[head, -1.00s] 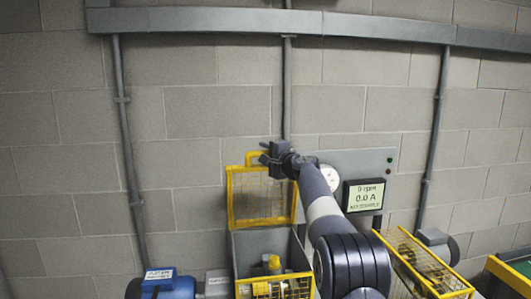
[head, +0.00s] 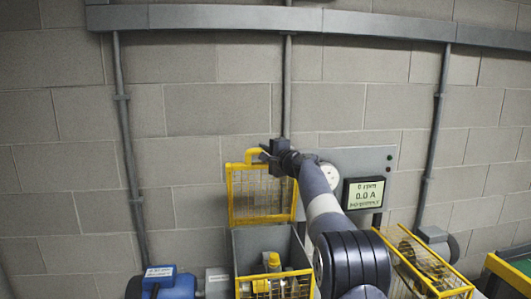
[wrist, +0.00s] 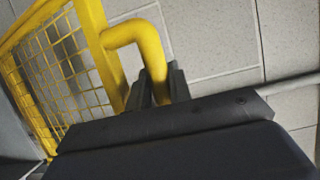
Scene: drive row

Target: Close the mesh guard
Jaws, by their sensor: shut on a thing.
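The mesh guard (head: 262,193) is a yellow-framed wire panel standing upright and open behind a grey housing (head: 258,241). Its frame and mesh also show at the left of the wrist view (wrist: 68,48). A yellow bent-bar handle (wrist: 134,32) is on the guard's top edge. My gripper (head: 268,153) is at that handle. In the wrist view my gripper (wrist: 159,88) is shut on the handle, with a dark finger on each side of the bar. The housing below is open at the top, and a yellow-topped part (head: 273,262) shows inside.
A blue motor (head: 170,286) stands left of the housing. A display (head: 363,193) and a round gauge (head: 329,175) are on the wall panel to the right. Another yellow mesh guard (head: 425,262) stands at the right. The block wall is close behind the open guard.

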